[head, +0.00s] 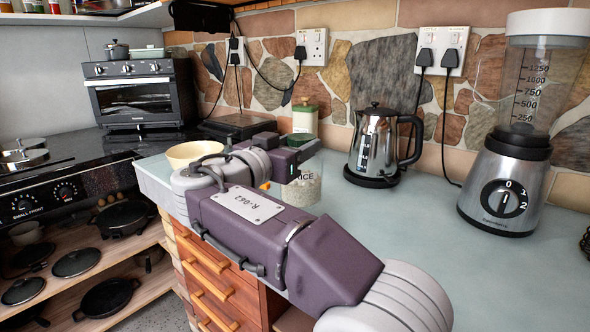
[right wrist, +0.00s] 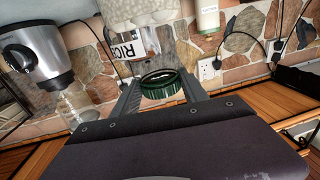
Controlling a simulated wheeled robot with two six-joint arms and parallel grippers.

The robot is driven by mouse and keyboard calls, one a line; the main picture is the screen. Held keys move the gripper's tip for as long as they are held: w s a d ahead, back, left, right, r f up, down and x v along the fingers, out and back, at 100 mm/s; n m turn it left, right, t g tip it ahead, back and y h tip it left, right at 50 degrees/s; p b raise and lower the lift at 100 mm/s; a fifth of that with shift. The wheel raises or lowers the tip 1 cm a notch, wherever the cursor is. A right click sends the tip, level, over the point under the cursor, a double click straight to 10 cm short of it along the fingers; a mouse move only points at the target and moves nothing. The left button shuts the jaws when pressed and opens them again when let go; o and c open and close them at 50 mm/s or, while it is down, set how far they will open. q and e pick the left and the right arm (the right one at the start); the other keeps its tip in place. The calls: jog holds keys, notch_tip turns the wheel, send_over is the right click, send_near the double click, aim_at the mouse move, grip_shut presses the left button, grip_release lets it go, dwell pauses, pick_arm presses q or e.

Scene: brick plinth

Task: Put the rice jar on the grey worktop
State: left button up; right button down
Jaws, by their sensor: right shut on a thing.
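The rice jar (head: 303,190) is clear glass with pale grains and a RICE label. In the head view it is at the grey worktop (head: 430,235), partly hidden by my right arm. I cannot tell whether its base touches the surface. The jar (right wrist: 146,42) also shows in the right wrist view, with its green lid (right wrist: 160,84) between the fingers. My right gripper (head: 298,155) is shut on the jar at the lid, from above. The gripper (right wrist: 161,92) hides part of the lid there. My left gripper is not in view.
A steel kettle (head: 376,145) and a blender (head: 510,160) stand to the right. A cream canister (head: 305,119) stands behind the jar. A yellowish bowl (head: 190,154) is left of my wrist. Bare worktop lies in front of the kettle and blender.

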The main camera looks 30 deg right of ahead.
jog(key=shift+w+a+f, duration=0.1)
jog(key=shift+w, duration=0.15)
notch_tip(320, 180, down, 4)
jog(key=shift+f+b, duration=0.1)
jog(key=shift+b, duration=0.95)
jog(key=c, duration=0.6)
grip_release()
